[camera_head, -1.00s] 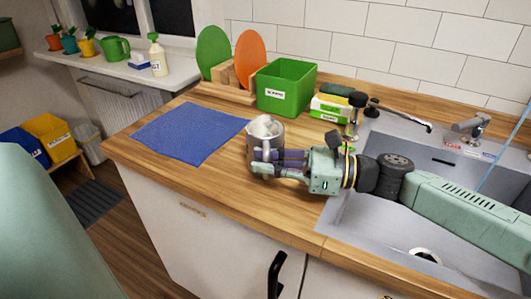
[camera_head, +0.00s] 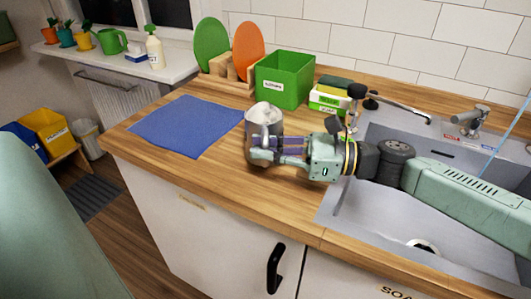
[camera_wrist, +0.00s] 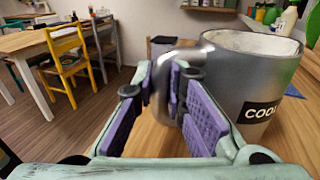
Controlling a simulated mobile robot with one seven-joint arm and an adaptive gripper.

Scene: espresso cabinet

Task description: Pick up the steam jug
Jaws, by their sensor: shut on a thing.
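The steam jug (camera_head: 264,116) is a grey metal pitcher with a pale inside, upright over the wooden counter beside the blue cloth. My gripper (camera_head: 264,154) reaches in from the right and is shut on the jug's handle. In the wrist view the jug (camera_wrist: 245,75) fills the right side, with a dark label on it. Its shiny handle (camera_wrist: 165,85) lies between the purple pads of my gripper (camera_wrist: 172,85). My gripper covers the jug's lower part in the head view, so the gap below it is hard to judge.
A blue cloth (camera_head: 186,127) lies left of the jug. A green box (camera_head: 285,82) and a rack with green and orange discs (camera_head: 248,52) stand behind. A sponge stack (camera_head: 331,94) is near the sink (camera_head: 410,215). The front counter is clear.

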